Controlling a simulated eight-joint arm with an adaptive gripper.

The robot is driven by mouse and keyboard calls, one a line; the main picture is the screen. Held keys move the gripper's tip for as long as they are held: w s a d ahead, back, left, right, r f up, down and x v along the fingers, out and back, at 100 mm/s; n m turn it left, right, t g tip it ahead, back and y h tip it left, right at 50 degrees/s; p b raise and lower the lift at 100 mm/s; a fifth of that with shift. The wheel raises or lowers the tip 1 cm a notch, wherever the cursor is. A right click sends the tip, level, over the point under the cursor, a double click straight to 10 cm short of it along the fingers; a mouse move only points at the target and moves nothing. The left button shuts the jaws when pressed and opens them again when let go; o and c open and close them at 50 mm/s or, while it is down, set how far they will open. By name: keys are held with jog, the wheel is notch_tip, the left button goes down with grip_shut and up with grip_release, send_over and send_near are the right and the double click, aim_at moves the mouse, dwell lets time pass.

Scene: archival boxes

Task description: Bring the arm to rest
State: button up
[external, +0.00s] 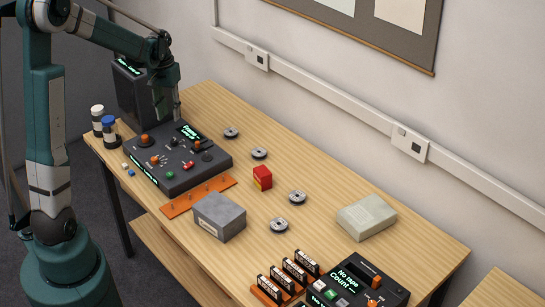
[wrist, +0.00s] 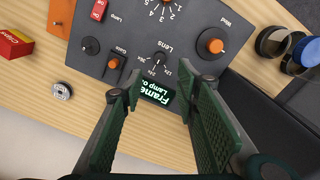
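My arm reaches from the left over the far end of the table. My gripper (external: 177,115) hangs pointing down by the dark control panel (external: 206,164), near its lit display (external: 189,131). In the wrist view my gripper (wrist: 167,90) has its two green fingers spread apart with nothing between them. The display (wrist: 158,90) shows beyond the gap. The wrist view also shows the panel's Lens knob (wrist: 158,58) and an orange-topped knob (wrist: 215,46). I cannot tell whether the fingertips touch the panel.
A dark upright box (external: 137,92) stands behind the panel, with two jars (external: 108,128) at left. A grey box (external: 219,216), a red box (external: 262,178), a pale box (external: 366,217) and several small reels (external: 297,197) sit on the table. A second panel (external: 358,287) stands near front.

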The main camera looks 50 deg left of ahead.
jog(key=s+d+r+m+t, duration=0.15)
jog(key=s+d+r, duration=0.3)
jog(key=d, duration=0.45)
jog(key=s+d+r+m+t+y, duration=0.15)
jog(key=s+d+r, duration=0.3)
jog(key=d, duration=0.45)
jog(key=s+d+r+m+t+h, duration=0.1)
jog(key=s+d+r+t, duration=0.15)
jog(key=d+r, duration=0.45)
jog(key=s+d+f+m+t, duration=0.1)
jog(key=s+d+f, duration=0.2)
jog(key=s+d, duration=0.6)
jog(key=shift+d+t, duration=0.35)
jog(key=shift+d, duration=0.05)
